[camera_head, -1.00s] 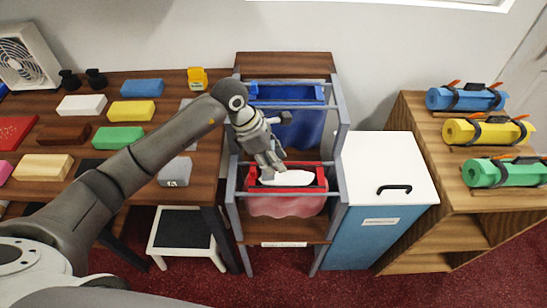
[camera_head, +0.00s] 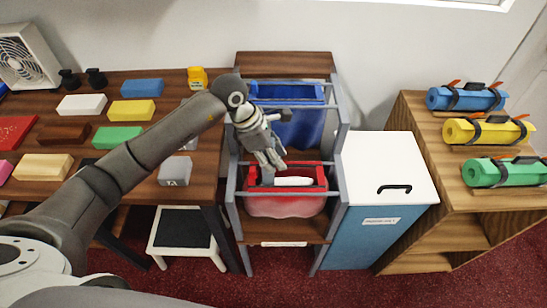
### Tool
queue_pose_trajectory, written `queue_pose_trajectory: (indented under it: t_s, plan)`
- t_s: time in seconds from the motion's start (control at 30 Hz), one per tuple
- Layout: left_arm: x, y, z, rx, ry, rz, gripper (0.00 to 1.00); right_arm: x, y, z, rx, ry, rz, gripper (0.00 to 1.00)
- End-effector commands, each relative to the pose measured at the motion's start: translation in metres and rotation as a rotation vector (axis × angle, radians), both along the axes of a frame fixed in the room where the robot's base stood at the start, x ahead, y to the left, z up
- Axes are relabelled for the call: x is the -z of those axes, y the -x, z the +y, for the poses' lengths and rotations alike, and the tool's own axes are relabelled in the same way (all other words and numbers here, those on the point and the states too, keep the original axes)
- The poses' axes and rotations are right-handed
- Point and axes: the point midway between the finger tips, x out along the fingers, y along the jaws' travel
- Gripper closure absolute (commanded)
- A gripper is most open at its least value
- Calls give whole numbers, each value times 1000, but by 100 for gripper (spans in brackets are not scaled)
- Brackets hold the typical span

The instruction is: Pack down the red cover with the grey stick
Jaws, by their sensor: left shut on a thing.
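The red cover (camera_head: 319,174) shows as a red-rimmed, open-topped holder in the lower bay of the rack, with a pale pinkish, see-through body hanging below its rim. White material (camera_head: 293,182) lies inside its mouth, below the rim. My left gripper (camera_head: 271,161) is above the back left part of the red rim, pointing down, shut on the grey stick (camera_head: 268,177). Only a short grey length of the stick shows below the fingers, at the left end of the white material. Whether its tip touches the white material cannot be told. My right gripper is not in view.
A blue holder (camera_head: 305,93) hangs in the rack's upper bay, behind my left gripper. The rack's grey posts (camera_head: 342,190) stand close on both sides. A white-topped blue bin (camera_head: 385,165) is at right. The left table (camera_head: 100,150) carries several coloured blocks.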

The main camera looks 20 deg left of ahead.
Motion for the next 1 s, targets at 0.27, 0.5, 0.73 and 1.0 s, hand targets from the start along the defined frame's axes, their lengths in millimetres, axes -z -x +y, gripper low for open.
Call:
queue_pose_trajectory:
  t_s: [0.27, 0.5, 0.73, 1.0]
  plan:
    - [-25, 0, 0, 0, -1, -2, 89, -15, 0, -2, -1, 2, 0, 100]
    - [-45, -1, 0, 0, -1, -2, 89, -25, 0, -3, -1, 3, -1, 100]
    - [-63, 0, 0, 1, -1, -3, 89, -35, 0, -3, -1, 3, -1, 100]
    - [-84, 0, 0, 1, 0, -1, 89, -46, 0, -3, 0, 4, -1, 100]
